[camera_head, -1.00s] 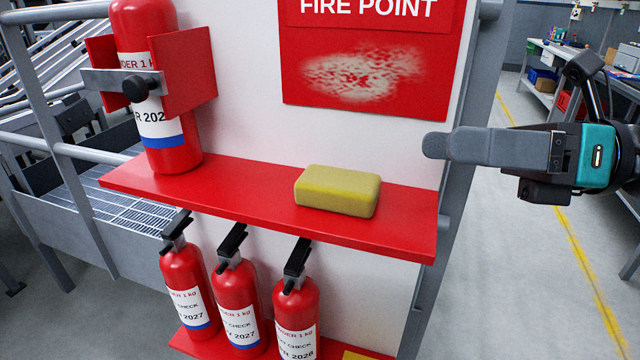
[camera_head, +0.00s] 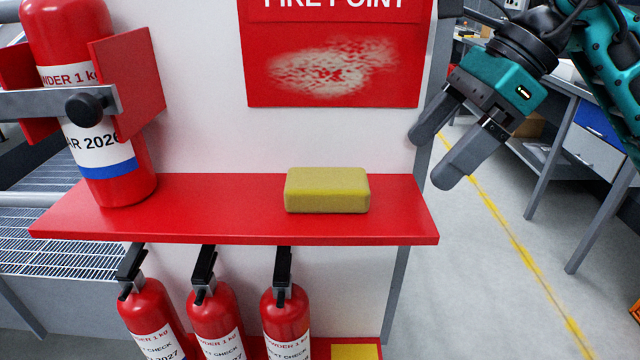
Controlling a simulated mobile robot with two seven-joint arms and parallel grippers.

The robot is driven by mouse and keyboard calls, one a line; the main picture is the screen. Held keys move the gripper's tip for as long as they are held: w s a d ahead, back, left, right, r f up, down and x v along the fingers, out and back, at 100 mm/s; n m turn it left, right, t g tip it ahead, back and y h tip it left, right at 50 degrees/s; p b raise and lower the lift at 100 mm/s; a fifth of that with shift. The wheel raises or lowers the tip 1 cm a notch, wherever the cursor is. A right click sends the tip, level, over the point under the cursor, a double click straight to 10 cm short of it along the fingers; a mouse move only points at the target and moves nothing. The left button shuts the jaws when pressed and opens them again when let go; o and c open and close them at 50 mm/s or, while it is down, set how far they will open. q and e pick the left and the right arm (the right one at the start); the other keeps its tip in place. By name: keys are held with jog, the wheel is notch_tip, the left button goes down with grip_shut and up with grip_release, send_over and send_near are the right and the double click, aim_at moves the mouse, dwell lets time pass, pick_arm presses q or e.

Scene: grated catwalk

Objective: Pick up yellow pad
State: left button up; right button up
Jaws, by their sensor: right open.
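The yellow pad (camera_head: 327,191) is a rounded block lying flat on the red shelf (camera_head: 220,218), right of the shelf's middle. My right gripper (camera_head: 432,160) is open and empty. It hangs above and to the right of the pad, beyond the shelf's right end, with its two grey fingers pointing down and left. The fingers do not touch the pad. My left gripper is not in view.
A large red fire extinguisher (camera_head: 100,130) stands in a bracket at the shelf's left end. Several smaller extinguishers (camera_head: 215,318) stand below. A scuffed red sign (camera_head: 333,70) is on the white panel behind. A flat yellow item (camera_head: 355,352) shows lower down.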

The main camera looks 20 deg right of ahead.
send_near(331, 177)
jog(key=p+x, duration=0.1)
jog(key=x, duration=0.3)
jog(key=shift+f, duration=0.15)
jog(key=x, duration=0.4)
jog(key=shift+a+f+b, duration=0.25)
jog(key=shift+b, duration=0.05)
jog(key=shift+a+f, duration=0.15)
jog(key=shift+f, duration=0.1)
jog(key=shift+c, duration=1)
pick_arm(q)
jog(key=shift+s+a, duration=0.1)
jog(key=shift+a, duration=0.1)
pick_arm(e)
jog(key=c, duration=0.8)
jog(key=shift+r, duration=0.1)
jog(key=shift+c, duration=0.2)
notch_tip(331, 177, up, 7)
jog(key=shift+s+r+p, duration=0.1)
jog(key=shift+p, duration=0.5)
pick_arm(q)
jog(key=shift+b, duration=0.45)
pick_arm(e)
jog(key=s+a, duration=0.2)
jog(key=s, duration=0.7)
jog(key=s+a, duration=0.3)
jog(key=s, duration=0.7)
jog(key=shift+a, duration=0.2)
